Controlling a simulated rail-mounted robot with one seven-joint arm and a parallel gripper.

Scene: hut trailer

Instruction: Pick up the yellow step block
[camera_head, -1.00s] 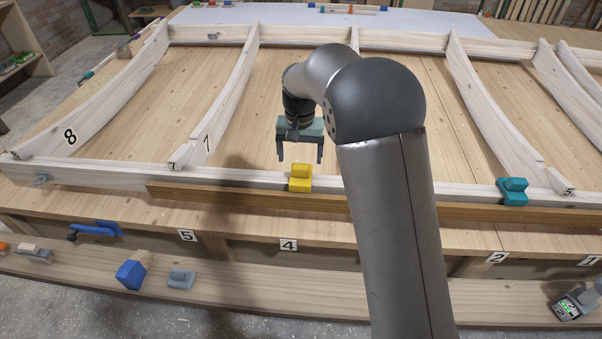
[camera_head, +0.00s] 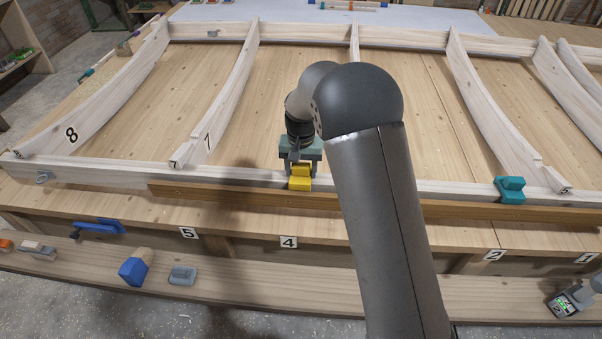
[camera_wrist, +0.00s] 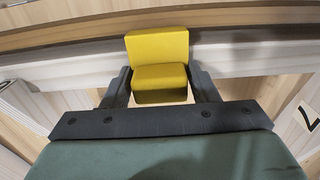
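The yellow step block (camera_head: 300,180) sits on the pale front rail of the wooden frame, in front of the middle bay. In the wrist view the block (camera_wrist: 160,62) shows its tall part and its lower step. My gripper (camera_head: 301,170) is down at the block. In the wrist view the two dark fingers of my gripper (camera_wrist: 160,92) stand open on either side of the lower step. A narrow gap seems to show at the fingers; contact is not clear.
A similar teal step block (camera_head: 511,189) sits on the same rail to the right. Curved ribs (camera_head: 228,95) rise behind the rail on both sides. A brown strip (camera_head: 230,196) runs along its front. A blue block (camera_head: 133,270) and a grey piece (camera_head: 182,275) lie on the lower front plank.

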